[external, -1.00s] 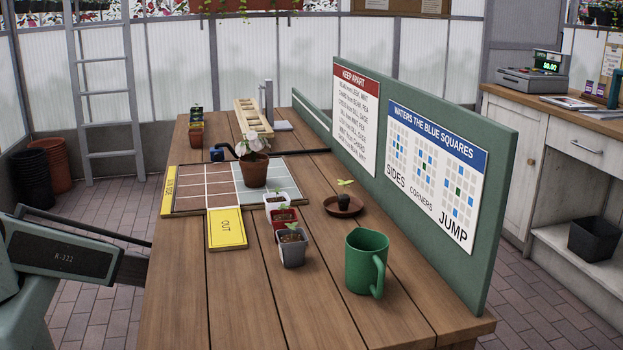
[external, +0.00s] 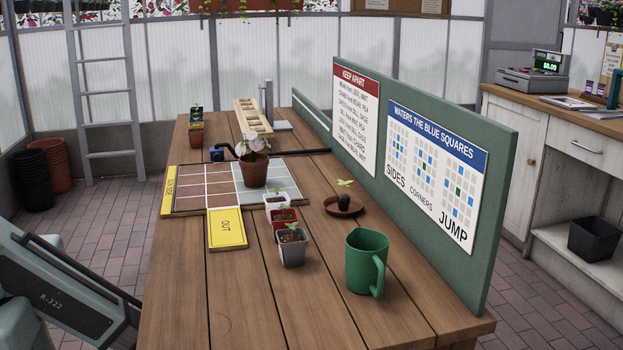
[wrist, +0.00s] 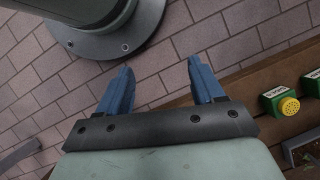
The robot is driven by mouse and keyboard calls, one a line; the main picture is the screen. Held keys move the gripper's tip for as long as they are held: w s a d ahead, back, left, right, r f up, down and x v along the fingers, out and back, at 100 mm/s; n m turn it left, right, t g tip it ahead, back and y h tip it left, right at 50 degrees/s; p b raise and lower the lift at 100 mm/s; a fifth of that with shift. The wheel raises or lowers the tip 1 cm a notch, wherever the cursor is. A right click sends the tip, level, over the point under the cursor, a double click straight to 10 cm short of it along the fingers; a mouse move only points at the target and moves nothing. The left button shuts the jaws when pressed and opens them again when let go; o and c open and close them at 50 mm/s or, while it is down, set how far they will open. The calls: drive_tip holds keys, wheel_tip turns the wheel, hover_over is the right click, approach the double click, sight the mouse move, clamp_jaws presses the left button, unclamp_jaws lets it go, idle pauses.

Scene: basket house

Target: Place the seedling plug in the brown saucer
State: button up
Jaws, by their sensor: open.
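The seedling plug (external: 344,201), a dark plug with a small pale green sprout, stands upright in the brown saucer (external: 358,210). The saucer lies on the wooden table in front of the green board. My gripper (wrist: 160,70) shows only in the wrist view. Its two blue fingers are apart with nothing between them, over the brick floor beside the table edge. It is well away from the saucer.
A green mug (external: 366,262) stands at the table's near right. Small seedling pots (external: 291,249) stand in a row near the yellow OUT card (external: 227,230). A potted plant (external: 254,170) stands on the gridded board (external: 205,188). The near left tabletop is clear.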

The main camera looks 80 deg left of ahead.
drive_tip(key=s+d+r+n+g, duration=0.1)
drive_tip(key=s+d+r, duration=0.1)
drive_tip(key=d, duration=0.3)
drive_tip(key=s+d+r+n+g+h, duration=0.1)
drive_tip(key=s+d+r+n, duration=0.1)
drive_tip(key=s+d, duration=0.3)
drive_tip(key=shift+s+d+r, duration=0.2)
drive_tip(key=shift+d+r, duration=0.05)
drive_tip(key=shift+r, duration=0.2)
idle(0.5)
